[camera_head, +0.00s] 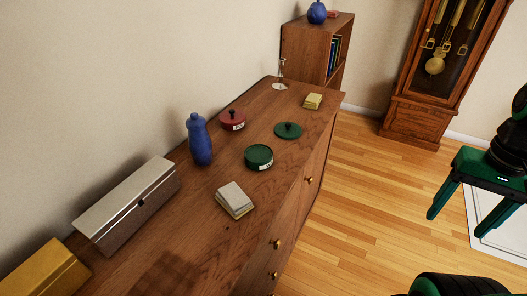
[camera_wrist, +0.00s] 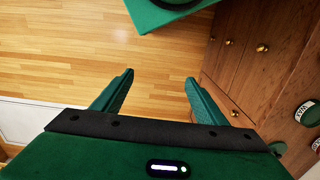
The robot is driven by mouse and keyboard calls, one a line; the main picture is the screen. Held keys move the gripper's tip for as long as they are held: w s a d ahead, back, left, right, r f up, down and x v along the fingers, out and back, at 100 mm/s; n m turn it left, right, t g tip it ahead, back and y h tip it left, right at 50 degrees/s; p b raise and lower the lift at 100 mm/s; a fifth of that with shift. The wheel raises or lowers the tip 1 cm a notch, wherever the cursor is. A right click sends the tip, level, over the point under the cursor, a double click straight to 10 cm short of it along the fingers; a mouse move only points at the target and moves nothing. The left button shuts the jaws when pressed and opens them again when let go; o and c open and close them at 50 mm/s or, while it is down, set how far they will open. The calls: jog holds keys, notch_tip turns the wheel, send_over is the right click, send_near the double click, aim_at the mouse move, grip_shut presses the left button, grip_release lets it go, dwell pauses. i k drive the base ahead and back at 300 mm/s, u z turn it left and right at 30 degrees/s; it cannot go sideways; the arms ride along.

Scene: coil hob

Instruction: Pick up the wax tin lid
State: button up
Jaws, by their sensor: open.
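The green wax tin lid (camera_head: 288,130), with a dark knob on top, lies flat on the wooden dresser top near its front edge. The open green wax tin (camera_head: 259,157) stands apart from it, nearer in the head view, with a white label. In the wrist view the tin (camera_wrist: 307,113) shows at the right edge; a green piece (camera_wrist: 278,147) beside my gripper's body may be the lid, mostly hidden. My gripper (camera_head: 455,230) is open and empty, out over the floor to the right of the dresser. Its fingers (camera_wrist: 159,80) point at bare floor in the wrist view.
On the dresser (camera_head: 165,235) stand a red lidded tin (camera_head: 232,120), blue bottle (camera_head: 200,140), silver box (camera_head: 130,205), yellow box (camera_head: 45,272), note stack (camera_head: 234,198), yellow block (camera_head: 313,101) and glass (camera_head: 281,75). A bookcase (camera_head: 305,50) and clock (camera_head: 430,70) stand behind. Floor between is clear.

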aim_at(285, 131)
jog(key=u, duration=2.15)
jog(key=k, duration=0.85)
jog(key=z, duration=1.25)
jog(key=i, duration=1)
jog(key=z, duration=0.05)
